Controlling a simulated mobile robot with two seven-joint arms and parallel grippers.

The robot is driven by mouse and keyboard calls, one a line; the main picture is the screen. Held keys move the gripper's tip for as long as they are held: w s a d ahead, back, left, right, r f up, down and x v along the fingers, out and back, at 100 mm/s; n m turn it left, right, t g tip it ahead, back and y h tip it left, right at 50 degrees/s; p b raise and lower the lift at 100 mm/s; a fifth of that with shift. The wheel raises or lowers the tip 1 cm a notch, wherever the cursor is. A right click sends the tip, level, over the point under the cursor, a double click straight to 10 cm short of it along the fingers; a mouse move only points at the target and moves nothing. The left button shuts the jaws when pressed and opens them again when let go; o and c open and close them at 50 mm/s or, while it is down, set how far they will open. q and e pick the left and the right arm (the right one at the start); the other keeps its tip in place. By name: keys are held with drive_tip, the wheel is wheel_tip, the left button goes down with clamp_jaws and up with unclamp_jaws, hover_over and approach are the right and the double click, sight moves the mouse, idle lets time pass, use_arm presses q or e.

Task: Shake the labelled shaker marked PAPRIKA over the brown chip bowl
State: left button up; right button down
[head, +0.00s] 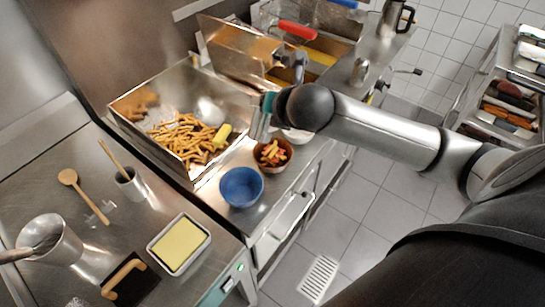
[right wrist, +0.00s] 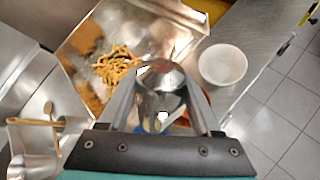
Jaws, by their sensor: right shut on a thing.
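My right gripper (head: 260,122) is above and slightly left of the brown chip bowl (head: 284,162), which holds colourful chips. In the right wrist view the gripper (right wrist: 161,78) is shut on a shiny metal shaker (right wrist: 160,98). No PAPRIKA label can be read on it, and in the head view the fingers and arm largely hide it. In the right wrist view the brown bowl is mostly hidden behind the shaker and fingers. My left gripper is not in view.
A blue bowl (head: 240,188) stands in front of the brown bowl, and a white bowl (head: 299,136) just behind it, partly under my arm. A metal bin of fries (head: 124,118) lies left. Fryer baskets with red (head: 297,31) and blue handles are behind.

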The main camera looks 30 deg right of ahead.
drive_tip(key=n+t+h, duration=0.1)
drive_tip(key=r+n+t+h, duration=0.1)
drive_tip(key=h, duration=0.1)
drive_tip(key=shift+w+d+r, duration=0.2)
drive_tip(key=shift+d+r, duration=0.05)
drive_tip(key=shift+d, duration=0.15)
drive_tip(key=shift+d+r+n+t+h, duration=0.2)
drive_tip(key=shift+r+n+t+h, duration=0.2)
drive_tip(key=shift+n+t, duration=0.15)
drive_tip(key=shift+f+b, duration=0.1)
drive_tip(key=shift+b, duration=0.2)
